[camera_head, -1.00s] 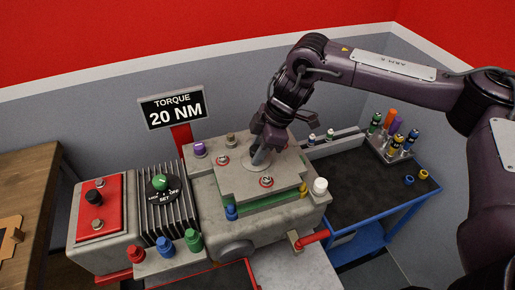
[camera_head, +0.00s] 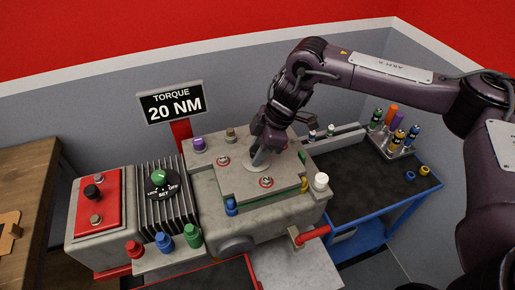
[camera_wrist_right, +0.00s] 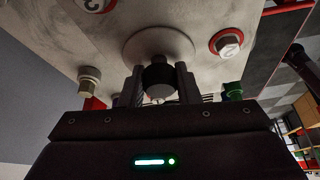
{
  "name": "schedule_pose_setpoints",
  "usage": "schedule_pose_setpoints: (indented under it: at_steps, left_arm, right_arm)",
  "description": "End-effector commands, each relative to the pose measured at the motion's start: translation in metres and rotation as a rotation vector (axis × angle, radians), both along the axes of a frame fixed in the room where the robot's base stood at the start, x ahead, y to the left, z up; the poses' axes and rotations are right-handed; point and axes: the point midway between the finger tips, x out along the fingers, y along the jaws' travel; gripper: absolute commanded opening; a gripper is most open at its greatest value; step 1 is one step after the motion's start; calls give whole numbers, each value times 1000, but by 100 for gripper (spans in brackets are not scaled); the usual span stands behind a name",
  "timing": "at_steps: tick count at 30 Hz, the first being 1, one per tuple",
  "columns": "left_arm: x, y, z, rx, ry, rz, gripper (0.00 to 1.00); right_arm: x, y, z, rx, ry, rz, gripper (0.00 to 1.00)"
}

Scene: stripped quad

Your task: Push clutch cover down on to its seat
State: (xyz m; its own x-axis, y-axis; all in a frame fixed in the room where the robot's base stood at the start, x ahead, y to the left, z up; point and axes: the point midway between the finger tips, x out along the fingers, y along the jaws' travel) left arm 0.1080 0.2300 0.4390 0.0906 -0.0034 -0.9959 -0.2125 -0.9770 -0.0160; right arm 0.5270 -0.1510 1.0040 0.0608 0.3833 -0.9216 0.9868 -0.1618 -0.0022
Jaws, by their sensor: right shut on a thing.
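The clutch cover (camera_head: 235,182) is a grey plate with red-ringed bolt heads and a round central boss. It lies on top of the grey engine block (camera_head: 275,218), with little or no gap showing along its front edge. My right gripper (camera_head: 260,156) is above the boss, shut on the cover's central knob. In the right wrist view, the two fingers (camera_wrist_right: 158,88) stand on either side of the dark knob, and the cover's face (camera_wrist_right: 110,40) fills the top. The cover's far edge is partly hidden by my gripper. My left gripper is not in view.
A torque sign (camera_head: 171,103) reading 20 NM stands behind the block. Coloured caps, including a white one (camera_head: 320,182) and a purple one (camera_head: 199,145), surround the cover. A blue cart (camera_head: 375,205) with a tool rack is on the right; a wooden table (camera_head: 25,185) is on the left.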

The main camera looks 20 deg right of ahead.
Motion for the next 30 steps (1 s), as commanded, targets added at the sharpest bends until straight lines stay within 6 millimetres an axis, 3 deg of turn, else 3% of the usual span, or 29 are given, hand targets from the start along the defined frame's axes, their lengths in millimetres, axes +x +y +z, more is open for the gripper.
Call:
schedule_pose_setpoints:
  at_steps: [16,17,21,30]
  left_arm:
    - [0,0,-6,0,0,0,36]
    - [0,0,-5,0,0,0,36]
    - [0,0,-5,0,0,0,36]
    - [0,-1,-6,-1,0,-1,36]
  right_arm:
    - [1,1,-12,3,-2,-1,0]
    - [1,1,-11,2,-4,0,33]
    - [1,0,-11,2,-2,-1,52]
    - [0,-1,-13,-2,2,-1,55]
